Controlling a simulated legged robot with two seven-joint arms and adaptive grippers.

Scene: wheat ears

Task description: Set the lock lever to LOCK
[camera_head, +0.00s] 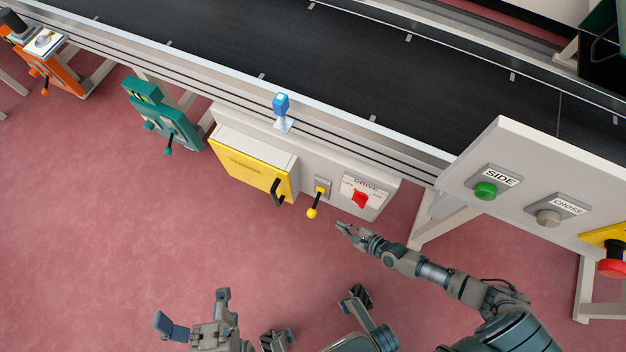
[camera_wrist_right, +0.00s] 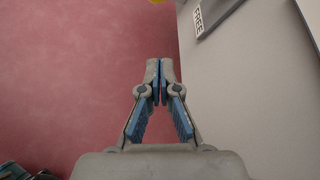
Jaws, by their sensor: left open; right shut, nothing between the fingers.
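The lock lever (camera_head: 316,202) has a black shaft and a yellow knob and sits on a small grey plate on the white panel below the conveyor. It points down and slightly left in the head view. My right gripper (camera_head: 341,228) is shut and empty, just below and right of the knob, apart from it. In the wrist view its fingertips (camera_wrist_right: 161,68) meet beside the panel. A FREE label (camera_wrist_right: 199,20) shows there, and a bit of yellow, likely the knob (camera_wrist_right: 157,1), at the top edge. No LOCK label is legible. My left gripper (camera_head: 194,311) is open and empty over the floor.
A red DRIVE switch (camera_head: 360,200) is right of the lever. A yellow door (camera_head: 248,172) with a black handle is left of it. A panel with SIDE (camera_head: 486,190) and CROSS (camera_head: 548,217) buttons stands right. The red floor is clear in front.

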